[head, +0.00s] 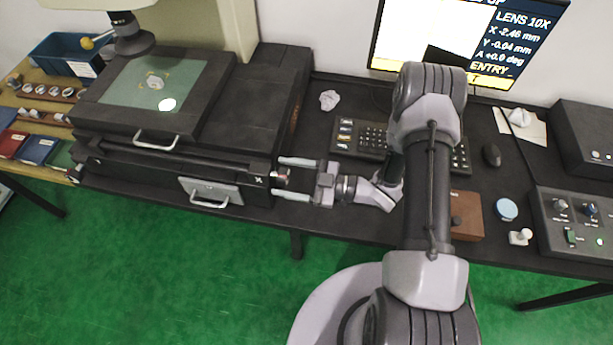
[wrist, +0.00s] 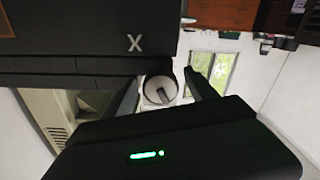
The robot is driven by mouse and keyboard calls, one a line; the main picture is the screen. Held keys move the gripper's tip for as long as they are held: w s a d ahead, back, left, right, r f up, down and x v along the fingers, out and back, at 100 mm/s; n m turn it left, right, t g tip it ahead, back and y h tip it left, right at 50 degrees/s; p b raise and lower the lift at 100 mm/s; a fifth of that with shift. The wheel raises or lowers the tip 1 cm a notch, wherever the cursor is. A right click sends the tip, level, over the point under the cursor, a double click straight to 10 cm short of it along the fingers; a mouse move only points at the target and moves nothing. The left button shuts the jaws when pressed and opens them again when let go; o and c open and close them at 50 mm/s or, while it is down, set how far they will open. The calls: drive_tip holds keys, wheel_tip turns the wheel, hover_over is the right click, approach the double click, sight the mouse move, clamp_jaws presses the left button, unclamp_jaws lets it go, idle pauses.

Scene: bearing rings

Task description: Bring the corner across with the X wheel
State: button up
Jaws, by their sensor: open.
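The X wheel (head: 281,178) is a small round metal knob on the right end of the stage's front bar, beside a white X mark. It shows in the wrist view (wrist: 160,91) as a pale round knob with a dark slot. My gripper (head: 279,176) is open, with one finger on each side of the wheel; contact cannot be told. In the wrist view the fingers (wrist: 163,84) also flank it. The glass stage (head: 125,95) carries a small ring (head: 155,82) and a bright spot. The monitor (head: 470,40) reads LENS 10X, X -2.46 mm, Y -0.04 mm, A +0.0 deg, ENTRY.
A keyboard (head: 357,138), mouse (head: 491,154), brown block (head: 466,216) and control box (head: 578,222) are on the dark bench to the right. A handled drawer (head: 210,192) is below the stage. A blue bin (head: 70,54) and ring racks stand at left.

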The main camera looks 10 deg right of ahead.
drive_tip(key=shift+d, duration=0.1)
drive_tip(key=p+v, duration=0.2)
drive_tip(key=v, duration=1.5)
drive_tip(key=shift+p, duration=0.35)
